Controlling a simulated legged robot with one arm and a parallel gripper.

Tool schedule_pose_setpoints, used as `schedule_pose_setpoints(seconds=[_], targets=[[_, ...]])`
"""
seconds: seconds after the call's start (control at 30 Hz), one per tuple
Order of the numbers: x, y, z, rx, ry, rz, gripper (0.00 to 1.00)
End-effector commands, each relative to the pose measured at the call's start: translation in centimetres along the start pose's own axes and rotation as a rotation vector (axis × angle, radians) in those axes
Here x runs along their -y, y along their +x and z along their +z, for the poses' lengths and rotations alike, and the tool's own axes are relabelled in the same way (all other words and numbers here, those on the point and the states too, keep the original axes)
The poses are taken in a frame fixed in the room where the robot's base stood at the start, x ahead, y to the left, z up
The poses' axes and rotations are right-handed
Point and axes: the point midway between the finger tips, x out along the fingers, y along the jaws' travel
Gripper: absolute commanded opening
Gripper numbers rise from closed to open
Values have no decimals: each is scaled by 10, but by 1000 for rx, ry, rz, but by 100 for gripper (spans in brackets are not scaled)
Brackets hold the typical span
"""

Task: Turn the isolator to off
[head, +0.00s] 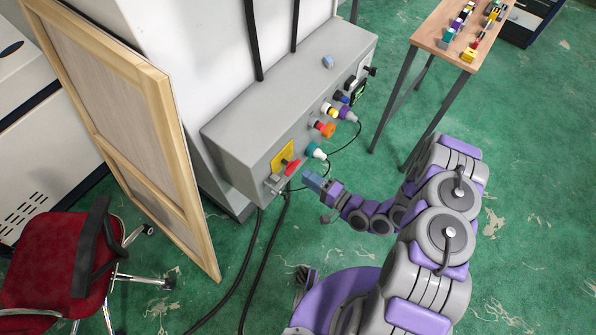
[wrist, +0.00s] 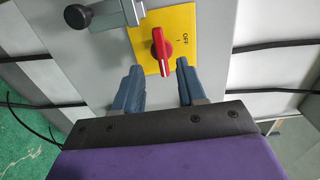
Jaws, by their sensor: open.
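The isolator is a red rotary handle (head: 291,168) on a yellow plate (head: 279,158) at the near end of the grey control box. In the wrist view the red handle (wrist: 161,49) lies roughly up and down the picture, and the yellow plate (wrist: 181,22) carries an OFF label to the handle's right. My gripper (head: 313,181) is in front of the box, close to the handle. In the wrist view my gripper (wrist: 160,82) is open and empty, its two fingers either side of and just below the handle, not visibly touching it.
A grey bracket with a black knob (wrist: 77,16) sticks out beside the yellow plate. Several coloured plugs and knobs (head: 326,129) line the box's front. Black cables hang below it. A wooden-framed panel (head: 163,130) and red chair (head: 50,255) stand left; a table (head: 432,35) stands right.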

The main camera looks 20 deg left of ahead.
Motion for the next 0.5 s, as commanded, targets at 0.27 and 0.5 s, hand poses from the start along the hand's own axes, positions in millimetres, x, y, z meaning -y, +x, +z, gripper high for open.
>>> schedule_pose_setpoints(seconds=[0.27,0.5], targets=[[-1,30,0,1,0,-1,40],[-1,46,1,1,0,-1,40]])
